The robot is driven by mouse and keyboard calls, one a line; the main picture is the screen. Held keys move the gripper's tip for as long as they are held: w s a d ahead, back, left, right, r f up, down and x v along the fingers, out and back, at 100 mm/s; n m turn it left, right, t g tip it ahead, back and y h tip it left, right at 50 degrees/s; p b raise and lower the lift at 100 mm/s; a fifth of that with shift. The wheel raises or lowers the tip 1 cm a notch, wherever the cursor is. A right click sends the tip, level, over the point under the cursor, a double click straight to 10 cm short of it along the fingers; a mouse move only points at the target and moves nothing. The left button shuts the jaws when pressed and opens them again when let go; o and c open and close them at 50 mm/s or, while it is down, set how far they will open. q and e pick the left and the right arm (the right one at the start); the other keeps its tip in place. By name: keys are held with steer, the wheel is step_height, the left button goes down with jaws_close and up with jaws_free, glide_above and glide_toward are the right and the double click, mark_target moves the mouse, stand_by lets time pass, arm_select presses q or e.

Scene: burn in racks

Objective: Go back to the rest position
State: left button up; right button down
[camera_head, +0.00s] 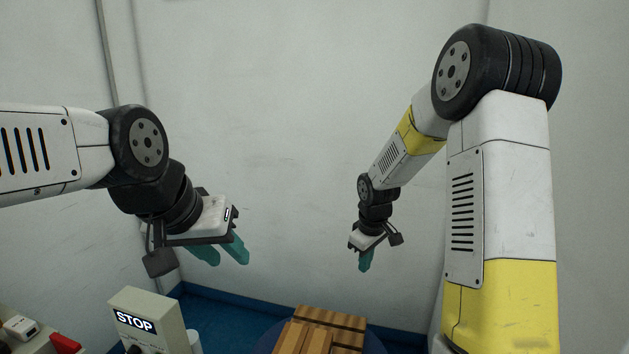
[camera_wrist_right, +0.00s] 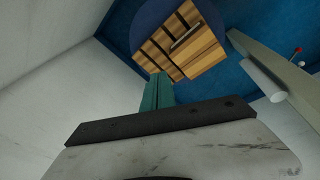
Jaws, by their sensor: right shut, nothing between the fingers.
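My left gripper (camera_head: 222,251) hangs in the air at the left of the head view, above the box with the STOP sign. Its two green fingers are apart with nothing between them. My right gripper (camera_head: 365,261) hangs in the air right of centre, above and a little right of the wooden slatted pallet. Its green fingers are together and empty. They also show together in the right wrist view (camera_wrist_right: 157,92), pointing toward the pallet.
The wooden pallet (camera_head: 333,318) lies at the bottom centre, with a small flat object (camera_wrist_right: 186,36) on it. A STOP box (camera_head: 150,318) stands at the lower left, beside a small white device (camera_head: 21,327) and a red part (camera_head: 65,343). White walls surround a blue floor (camera_head: 225,309).

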steer(key=s+d+r+m+t, duration=0.2)
steer(key=s+r+m, duration=0.2)
steer(key=s+r, duration=1.05)
steer(key=s+a+r+m+t+y, duration=0.1)
steer(key=s+r+m, duration=0.3)
steer(key=s, duration=0.7)
steer(key=shift+r+t+y, duration=0.3)
steer(key=shift+r+y, duration=0.2)
steer(key=shift+r, duration=0.65)
steer(key=shift+a, duration=0.1)
